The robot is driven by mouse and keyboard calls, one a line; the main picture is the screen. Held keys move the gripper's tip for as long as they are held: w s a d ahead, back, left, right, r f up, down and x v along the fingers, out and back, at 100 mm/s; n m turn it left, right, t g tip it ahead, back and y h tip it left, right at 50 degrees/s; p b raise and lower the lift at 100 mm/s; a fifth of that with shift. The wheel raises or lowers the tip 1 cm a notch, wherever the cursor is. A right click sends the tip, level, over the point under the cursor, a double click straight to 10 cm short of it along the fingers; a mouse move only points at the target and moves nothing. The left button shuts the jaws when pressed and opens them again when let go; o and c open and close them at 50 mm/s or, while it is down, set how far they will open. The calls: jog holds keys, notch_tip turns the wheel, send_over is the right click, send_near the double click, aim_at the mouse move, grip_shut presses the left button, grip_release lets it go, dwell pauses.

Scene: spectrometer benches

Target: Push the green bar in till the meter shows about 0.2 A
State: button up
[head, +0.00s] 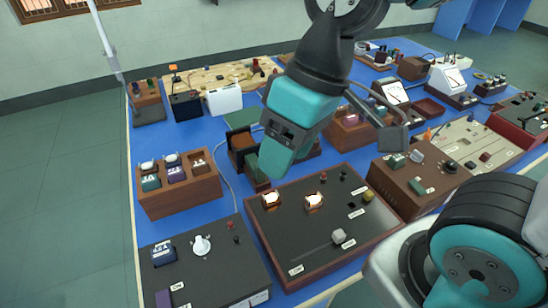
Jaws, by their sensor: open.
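A dark green block (241,118) shows behind my gripper, with a brown block (242,140) just in front of it. Another dark green piece (256,178) shows below, beside the gripper's lower end. I cannot tell which green part is the bar, or whether they join, because my gripper (275,160) covers the middle. The gripper is open, seen side-on, pointing down over this apparatus; contact cannot be told. A white sloped meter (394,92) stands at the upper right and a second one (446,77) farther right. Their readings are too small to make out, and which belongs here is unclear.
A black-topped panel (300,235) with two glowing lamps and a grey knob lies in front of the apparatus. A wooden box (185,203) with several coloured blocks stands left. A white box (224,99) stands behind. The blue table is crowded, with bare strips between the boards.

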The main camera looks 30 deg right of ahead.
jog(key=w+d+f+m+h, duration=0.15)
jog(key=w+f, duration=0.25)
jog(key=w, duration=0.4)
jog(key=w+d+f+m+h, duration=0.1)
jog(key=w+d+f+m, duration=0.15)
jog(key=w, duration=0.45)
jog(key=w+d+f+m+h, duration=0.1)
jog(key=w+f+m, duration=0.25)
jog(key=w, duration=0.45)
jog(key=shift+n, duration=0.55)
jog(key=f, duration=0.6)
jog(key=f+p, duration=0.1)
jog(key=f, duration=0.4)
jog(key=f+p, duration=0.1)
jog(key=f, duration=0.5)
jog(key=shift+s+a+f, duration=0.1)
jog(key=shift+s+f, duration=0.2)
